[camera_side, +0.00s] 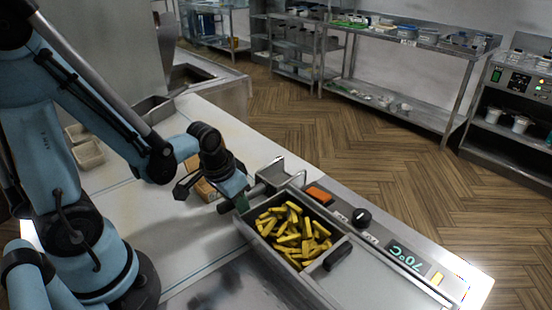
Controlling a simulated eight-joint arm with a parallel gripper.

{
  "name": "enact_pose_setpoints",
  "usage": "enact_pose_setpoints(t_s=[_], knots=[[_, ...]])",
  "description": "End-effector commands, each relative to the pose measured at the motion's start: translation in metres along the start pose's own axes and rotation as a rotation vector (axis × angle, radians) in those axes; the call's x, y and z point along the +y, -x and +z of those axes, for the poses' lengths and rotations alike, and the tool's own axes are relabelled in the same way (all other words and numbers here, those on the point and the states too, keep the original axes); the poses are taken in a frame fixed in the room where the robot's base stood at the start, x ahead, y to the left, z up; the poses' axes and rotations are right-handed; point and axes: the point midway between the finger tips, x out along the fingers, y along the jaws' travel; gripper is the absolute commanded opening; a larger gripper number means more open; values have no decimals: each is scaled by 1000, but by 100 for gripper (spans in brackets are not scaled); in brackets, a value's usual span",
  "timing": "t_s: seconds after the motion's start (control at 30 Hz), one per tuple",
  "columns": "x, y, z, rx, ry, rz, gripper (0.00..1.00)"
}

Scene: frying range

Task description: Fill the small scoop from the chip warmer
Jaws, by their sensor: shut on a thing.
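The chip warmer (385,277) is a steel unit at the lower right, with a 70°C display, a black knob and an orange switch. Its open bin holds a heap of yellow chips (290,236). My gripper (238,200) is at the left back corner of the bin. It is shut on a metal thing, seemingly the handle of the small scoop (275,172), whose grey metal part shows just right of the gripper at the bin's back edge. The gripper hides much of the handle, and I cannot tell whether the scoop holds any chips.
A brown cardboard box (205,190) sits on the white counter (180,235) behind my gripper. Pale small trays (88,154) stand at the left. A black handle (337,256) stands up from the lid beside the chips. Steel shelves are far off across the wooden floor.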

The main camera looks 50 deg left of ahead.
Motion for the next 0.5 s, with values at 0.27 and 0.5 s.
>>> enact_pose_setpoints(t_s=[0.27,0.5], knots=[[0,12,-4,1,0,0,0],[0,33,-10,1,0,0,0]])
